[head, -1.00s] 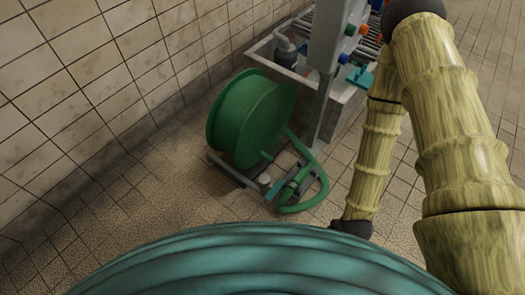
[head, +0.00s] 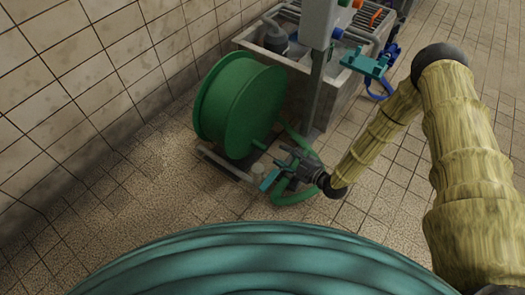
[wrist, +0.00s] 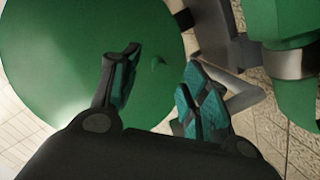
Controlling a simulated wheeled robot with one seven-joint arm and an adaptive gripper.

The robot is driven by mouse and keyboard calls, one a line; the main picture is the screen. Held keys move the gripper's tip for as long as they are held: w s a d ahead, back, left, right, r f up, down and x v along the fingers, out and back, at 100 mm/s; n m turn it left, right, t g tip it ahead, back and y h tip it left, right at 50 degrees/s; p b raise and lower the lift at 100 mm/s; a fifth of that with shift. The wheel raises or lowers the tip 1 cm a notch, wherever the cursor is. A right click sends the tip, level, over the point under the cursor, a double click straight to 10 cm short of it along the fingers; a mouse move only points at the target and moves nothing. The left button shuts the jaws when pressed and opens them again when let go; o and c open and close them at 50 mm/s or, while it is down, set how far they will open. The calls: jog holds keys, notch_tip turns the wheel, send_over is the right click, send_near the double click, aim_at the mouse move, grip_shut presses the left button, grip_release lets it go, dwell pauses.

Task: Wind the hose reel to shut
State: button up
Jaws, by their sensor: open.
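The hose reel is a large green drum (head: 238,108) on a low grey metal frame (head: 222,165), left of centre in the head view. Its round flat face (wrist: 75,50) fills the upper left of the wrist view. My gripper (head: 279,170) is just in front of the drum's lower right side. In the wrist view my gripper (wrist: 160,66) has its teal-padded fingers apart with nothing between them. A small dark mark shows on the face behind the gap. A green hose (head: 290,192) loops on the floor beneath my gripper. I cannot clearly make out a crank handle.
A concrete trough (head: 345,95) with pipework and a grey post stand behind and right of the reel. A teal bracket (head: 366,62) and a blue hose (head: 380,88) are there. A tiled wall (head: 90,70) is at left. Bare floor (head: 130,195) lies in front of it.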

aim_at(262, 147)
jog(key=n, duration=0.1)
jog(key=n+y, duration=0.1)
jog(key=n+y+b, duration=0.1)
jog(key=shift+s+f, duration=0.25)
jog(key=shift+s+a+f+n+y, duration=0.1)
jog(key=shift+s+n+y, duration=0.2)
jog(key=shift+a+b, duration=0.15)
jog(key=shift+b, duration=0.15)
jog(key=b+x, duration=0.4)
jog(key=x, duration=0.6)
jog(key=shift+w+a, duration=0.1)
jog(key=shift+a, duration=0.05)
jog(key=shift+c, duration=0.3)
grip_shut()
